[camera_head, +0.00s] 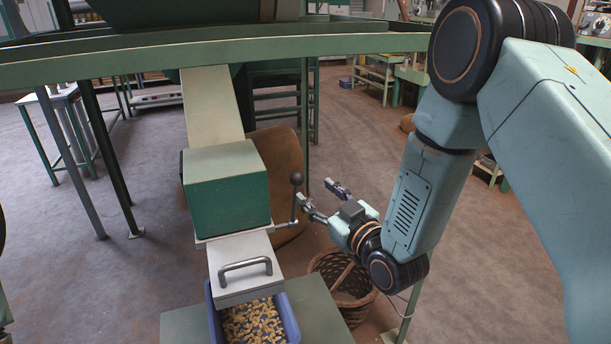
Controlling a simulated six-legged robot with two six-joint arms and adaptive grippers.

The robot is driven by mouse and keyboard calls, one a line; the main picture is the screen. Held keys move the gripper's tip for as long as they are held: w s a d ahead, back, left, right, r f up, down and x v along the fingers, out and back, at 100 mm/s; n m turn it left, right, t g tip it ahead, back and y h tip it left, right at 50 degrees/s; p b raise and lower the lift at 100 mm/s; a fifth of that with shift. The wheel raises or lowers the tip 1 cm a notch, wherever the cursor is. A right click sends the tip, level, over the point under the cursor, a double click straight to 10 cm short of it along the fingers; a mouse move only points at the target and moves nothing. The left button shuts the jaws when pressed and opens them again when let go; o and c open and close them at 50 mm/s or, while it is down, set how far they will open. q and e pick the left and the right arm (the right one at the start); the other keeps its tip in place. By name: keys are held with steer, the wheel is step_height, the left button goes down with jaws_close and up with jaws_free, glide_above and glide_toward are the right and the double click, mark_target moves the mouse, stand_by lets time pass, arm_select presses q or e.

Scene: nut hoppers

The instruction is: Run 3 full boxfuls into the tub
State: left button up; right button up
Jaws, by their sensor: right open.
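A green box (228,205) with a paler top sits under a sloping pale chute (212,105). A lever with a dark ball knob (296,178) stands upright at the box's right side. Below the box is a pale grey spout cover with a handle (245,266). A blue tub (290,318) stands under it and holds many tan nut pieces (254,322). My right gripper (321,193) is open and empty, just right of the lever; I cannot tell if a finger touches it. The box's inside is hidden. My left gripper is out of view.
The tub stands on a green table (322,312) at the bottom. A wicker basket (345,292) is on the floor right of it, below my right arm. A green beam (120,62) crosses overhead. Open floor lies left and right.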

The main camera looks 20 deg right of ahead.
mark_target(301, 183)
steer(key=x, duration=0.4)
steer(key=a+x, duration=0.1)
steer(key=x, duration=0.2)
steer(key=shift+s+d, duration=0.1)
steer(key=shift+s, duration=0.05)
steer(key=shift+w, duration=0.25)
steer(key=shift+w+a+r, duration=0.15)
steer(key=shift+w+a, duration=0.05)
steer(key=shift+a, duration=0.1)
steer(key=shift+d, duration=0.3)
steer(key=c, duration=0.4)
steer(key=shift+a, duration=0.2)
steer(key=c, duration=0.4)
steer(key=shift+d, duration=0.1)
jaws_close()
